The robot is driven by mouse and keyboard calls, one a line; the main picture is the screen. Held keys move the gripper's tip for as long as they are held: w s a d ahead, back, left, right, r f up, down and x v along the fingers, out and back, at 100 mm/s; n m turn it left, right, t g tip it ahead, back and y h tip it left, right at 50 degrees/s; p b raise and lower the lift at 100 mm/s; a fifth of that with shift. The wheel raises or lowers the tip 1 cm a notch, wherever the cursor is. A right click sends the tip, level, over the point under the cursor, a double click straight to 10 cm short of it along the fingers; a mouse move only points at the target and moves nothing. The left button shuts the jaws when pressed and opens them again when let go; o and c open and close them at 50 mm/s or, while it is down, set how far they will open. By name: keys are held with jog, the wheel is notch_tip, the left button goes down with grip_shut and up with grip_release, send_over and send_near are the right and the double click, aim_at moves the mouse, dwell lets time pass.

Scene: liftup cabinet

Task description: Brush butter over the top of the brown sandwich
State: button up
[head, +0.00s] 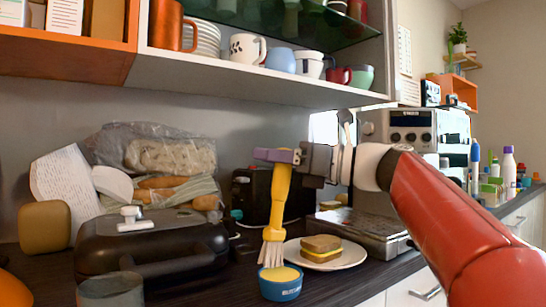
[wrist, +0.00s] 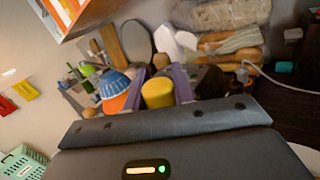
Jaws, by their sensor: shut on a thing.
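My gripper (head: 279,156) is shut on the upper handle of a yellow brush (head: 277,205), which hangs nearly upright with its pale bristles down. In the wrist view the handle's round end (wrist: 158,93) sits between the purple fingers. The bristle tips are at the back edge of a small blue butter bowl (head: 281,289) with yellow butter; I cannot tell whether they touch it. The brown sandwich (head: 321,244), with a yellow layer, lies on a white plate (head: 348,259) just right of the brush. No butter shows clearly on the bristles.
A black grill appliance (head: 150,246) stands left of the bowl, with a grey cup (head: 110,290) in front. Bagged bread (head: 170,155) lies behind it. A coffee machine (head: 405,135) stands behind the plate. A shelf (head: 260,80) with cups hangs above. Dark counter is free right of the bowl.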

jog(key=shift+f+b, duration=0.5)
jog(key=shift+f, duration=0.25)
dwell(1.3)
notch_tip(320, 180, up, 8)
jog(key=p, duration=0.5)
dwell(0.5)
jog(key=shift+d, duration=0.1)
dwell(0.4)
